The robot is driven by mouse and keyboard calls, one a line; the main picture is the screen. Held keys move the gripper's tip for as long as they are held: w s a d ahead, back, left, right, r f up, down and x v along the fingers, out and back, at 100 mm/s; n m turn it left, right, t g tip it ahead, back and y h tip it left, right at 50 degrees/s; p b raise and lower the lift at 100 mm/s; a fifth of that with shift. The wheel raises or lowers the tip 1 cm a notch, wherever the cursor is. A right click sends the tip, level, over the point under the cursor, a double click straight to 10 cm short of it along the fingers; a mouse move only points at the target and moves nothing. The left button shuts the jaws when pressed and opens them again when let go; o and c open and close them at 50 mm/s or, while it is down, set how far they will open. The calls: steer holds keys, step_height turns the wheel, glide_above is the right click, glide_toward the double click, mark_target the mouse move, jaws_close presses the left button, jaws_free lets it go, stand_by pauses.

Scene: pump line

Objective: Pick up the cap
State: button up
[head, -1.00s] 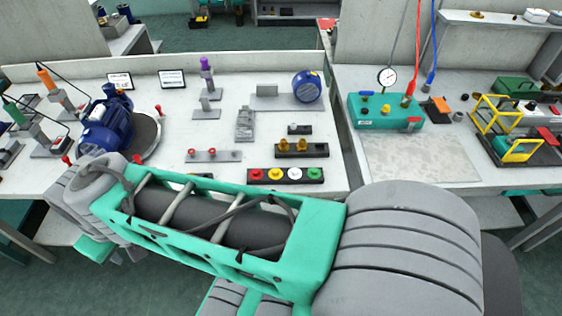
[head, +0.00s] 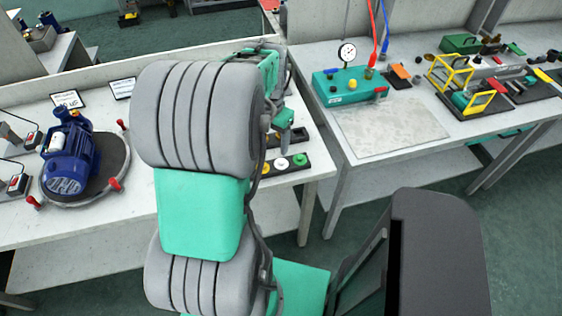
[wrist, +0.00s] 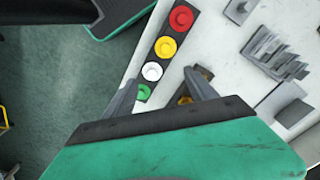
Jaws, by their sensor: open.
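Several coloured caps sit in a row in a black holder (head: 307,167) near the front edge of the left bench. The wrist view shows a red cap (wrist: 181,17), a yellow cap (wrist: 165,47), a white cap (wrist: 152,71) and a green cap (wrist: 144,92). In the head view the green cap (head: 300,160) and white cap (head: 281,163) show, while my arm hides the red one. My gripper (wrist: 163,84) is open and empty above the holder's white and green end, one finger on each side of the row in the picture. The height gap is unclear.
A brass fitting (wrist: 185,100) lies beside the right finger; grey stepped blocks (wrist: 275,52) stand farther right. A blue pump (head: 70,155) on a round plate is left of my arm. A teal gauge box (head: 348,86) stands on the right bench.

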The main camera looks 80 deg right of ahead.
mark_target(281, 162)
steer(key=s, duration=0.1)
steer(key=s+f+m, duration=0.1)
steer(key=s, duration=0.1)
steer(key=shift+s+d+f, duration=0.15)
steer(key=shift+d+f, duration=0.1)
steer(key=shift+d, duration=0.1)
steer(key=f, duration=0.2)
steer(key=f+p, duration=0.1)
steer(key=f, duration=0.4)
steer(key=shift+w+d, duration=0.1)
steer(key=shift+w, duration=0.3)
jaws_close()
